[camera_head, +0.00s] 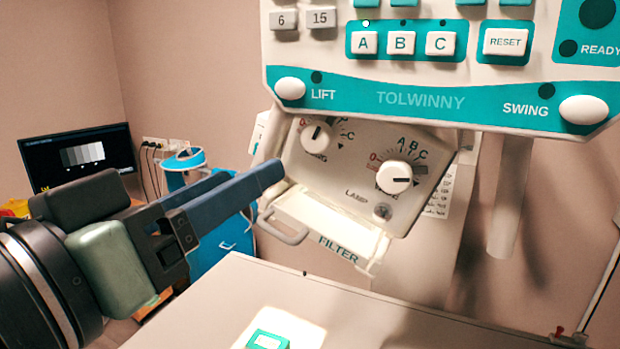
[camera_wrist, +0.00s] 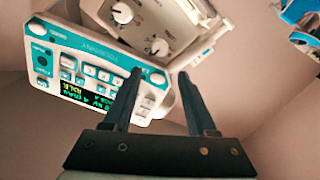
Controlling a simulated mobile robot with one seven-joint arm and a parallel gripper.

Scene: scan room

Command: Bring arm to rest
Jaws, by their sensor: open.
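My gripper (camera_head: 262,192) reaches in from the left in the head view, with its two dark blue fingers pointing right towards the machine. In the wrist view my gripper (camera_wrist: 160,76) has its fingers apart with nothing between them. The fingertips appear near the lower knob panel (camera_head: 350,170) and the filter tray (camera_head: 325,225). I cannot tell the exact gap, and no contact is clear.
A control panel (camera_head: 440,98) with lift and swing buttons hangs above. It also shows in the wrist view (camera_wrist: 95,70). A pale table (camera_head: 215,312) with a teal-framed piece (camera_head: 268,341) lies below. A monitor (camera_head: 80,155) and a blue container (camera_head: 228,245) stand behind my arm.

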